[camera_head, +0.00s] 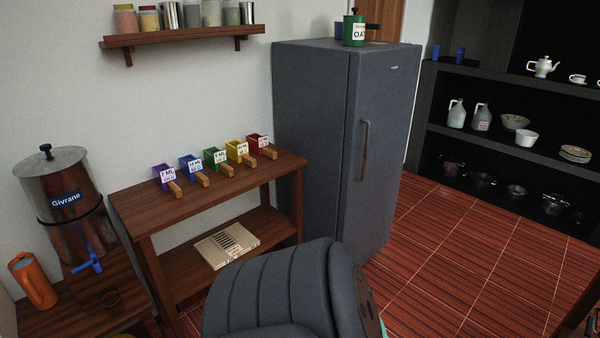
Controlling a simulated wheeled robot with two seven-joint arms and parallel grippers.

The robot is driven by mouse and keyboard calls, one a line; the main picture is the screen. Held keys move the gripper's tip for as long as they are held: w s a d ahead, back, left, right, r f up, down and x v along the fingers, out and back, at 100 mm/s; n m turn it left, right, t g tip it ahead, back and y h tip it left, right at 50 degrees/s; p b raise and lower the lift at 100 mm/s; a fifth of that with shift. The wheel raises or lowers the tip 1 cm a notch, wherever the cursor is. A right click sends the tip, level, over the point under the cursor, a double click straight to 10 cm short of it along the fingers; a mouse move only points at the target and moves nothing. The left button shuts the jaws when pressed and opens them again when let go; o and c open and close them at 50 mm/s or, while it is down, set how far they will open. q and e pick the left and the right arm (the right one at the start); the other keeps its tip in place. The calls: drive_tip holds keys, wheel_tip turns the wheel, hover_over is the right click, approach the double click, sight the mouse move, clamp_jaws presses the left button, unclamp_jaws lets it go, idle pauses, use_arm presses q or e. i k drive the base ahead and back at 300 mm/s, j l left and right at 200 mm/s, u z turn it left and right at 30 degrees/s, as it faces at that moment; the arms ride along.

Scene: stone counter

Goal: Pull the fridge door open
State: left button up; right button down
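The fridge (314,150) is a dark grey upright unit standing against the wall in the middle of the head view. Its door (379,160) faces right and looks shut. A long, vertical, brownish bar handle (365,150) is on the left side of the door. The lower left part of the fridge is hidden. Neither of my grippers shows in this view, and nothing is seen touching the handle.
A green tin (354,30) stands on the fridge. A wooden table (290,165) with several coloured scoop boxes is left of it. A metal dispenser (60,190) stands further left. A dark shelf (480,135) with crockery is at right. Red floor (450,240) before the door looks clear.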

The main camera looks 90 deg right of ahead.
sight(382, 81)
drive_tip(key=z, duration=3.35)
